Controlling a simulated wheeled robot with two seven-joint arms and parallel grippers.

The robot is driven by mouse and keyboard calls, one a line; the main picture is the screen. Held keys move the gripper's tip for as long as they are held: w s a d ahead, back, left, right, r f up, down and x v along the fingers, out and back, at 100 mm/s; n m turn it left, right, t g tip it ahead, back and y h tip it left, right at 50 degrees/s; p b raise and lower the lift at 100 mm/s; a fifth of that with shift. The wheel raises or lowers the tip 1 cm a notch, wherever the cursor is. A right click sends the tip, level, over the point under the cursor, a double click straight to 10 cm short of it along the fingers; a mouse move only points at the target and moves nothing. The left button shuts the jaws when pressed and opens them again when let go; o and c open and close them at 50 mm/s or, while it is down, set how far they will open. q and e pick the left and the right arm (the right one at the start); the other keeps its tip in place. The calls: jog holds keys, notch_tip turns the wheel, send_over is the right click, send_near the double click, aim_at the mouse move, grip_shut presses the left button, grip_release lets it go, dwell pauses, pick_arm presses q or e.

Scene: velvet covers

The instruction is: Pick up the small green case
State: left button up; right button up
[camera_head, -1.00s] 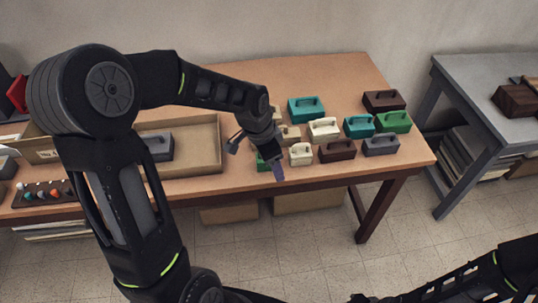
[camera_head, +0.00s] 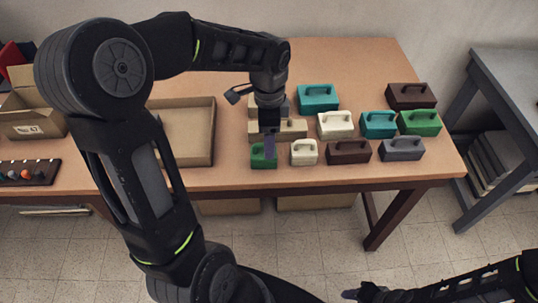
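The small green case (camera_head: 258,160) stands near the table's front edge, left of a small cream case (camera_head: 304,153). My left gripper (camera_head: 269,147) points down over it, and its fingers overlap the case's upper right part in the picture. Whether they touch the handle or are open cannot be told. A larger green case (camera_head: 419,124) stands at the table's right end. My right gripper (camera_head: 356,293) is low at the bottom of the picture, away from the table; its fingers are too unclear to read.
Several other cases stand close by: teal (camera_head: 318,98), cream (camera_head: 335,126), brown (camera_head: 348,153) and grey (camera_head: 402,150). An open cardboard tray (camera_head: 189,135) lies to the left. A grey side table (camera_head: 510,95) stands right. The table's front strip is clear.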

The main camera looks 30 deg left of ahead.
aim_at(258, 161)
pick_arm(q)
jog(key=shift+s+r, duration=0.15)
jog(key=shift+f, duration=1.35)
jog(key=shift+a+f+p, duration=0.15)
jog(key=shift+f+p, duration=0.15)
jog(key=shift+f, duration=1)
jog(key=shift+a+f+p, duration=0.1)
jog(key=shift+f+p, duration=0.2)
jog(key=shift+f, duration=1)
grip_shut()
jog(key=shift+w, duration=0.2)
